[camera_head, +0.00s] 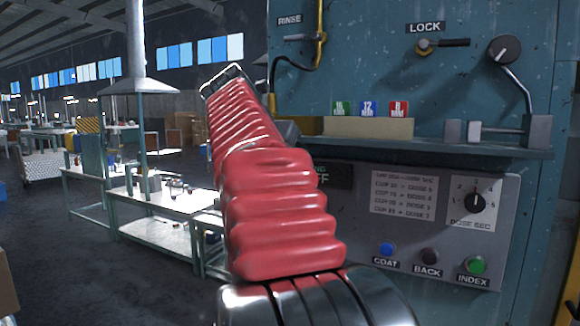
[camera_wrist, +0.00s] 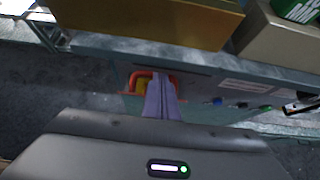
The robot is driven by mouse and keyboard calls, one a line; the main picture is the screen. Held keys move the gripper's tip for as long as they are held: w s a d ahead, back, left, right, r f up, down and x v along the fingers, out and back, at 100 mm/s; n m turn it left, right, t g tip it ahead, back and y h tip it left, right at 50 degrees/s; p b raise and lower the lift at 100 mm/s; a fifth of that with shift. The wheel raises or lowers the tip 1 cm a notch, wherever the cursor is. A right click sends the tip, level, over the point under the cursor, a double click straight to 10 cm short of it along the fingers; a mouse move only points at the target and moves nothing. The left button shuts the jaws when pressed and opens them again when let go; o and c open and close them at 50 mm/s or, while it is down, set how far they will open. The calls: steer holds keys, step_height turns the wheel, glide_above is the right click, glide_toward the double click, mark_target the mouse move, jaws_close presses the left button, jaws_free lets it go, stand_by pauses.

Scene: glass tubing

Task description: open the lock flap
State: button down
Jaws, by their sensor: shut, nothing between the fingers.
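The LOCK label (camera_head: 425,27) is on the teal machine panel in the head view. Under it is a brass pivot with a short black handle (camera_head: 455,43) lying nearly level. I cannot tell for certain which part is the flap. In the wrist view, the two fingers of my gripper (camera_wrist: 161,98) are shut together with nothing between them. Beyond them shows a red-orange frame (camera_wrist: 135,80) with a yellow patch inside, partly hidden by the fingers; I cannot tell whether they touch. My gripper is hidden in the head view behind my red-sleeved arm.
A shelf (camera_head: 480,149) juts from the machine, bearing a beige holder (camera_head: 368,127) with coloured cards and a metal lever fixture (camera_head: 539,130). Below is a control panel with a blue button (camera_head: 386,249), a green button (camera_head: 476,264) and a dose dial (camera_head: 475,203). Workbenches (camera_head: 165,205) stand left.

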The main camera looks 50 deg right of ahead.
steer(key=shift+w+d+f, duration=0.1)
steer(key=shift+d, duration=0.05)
stand_by(0.5)
steer(key=v, duration=1.4)
steer(key=shift+d, duration=0.2)
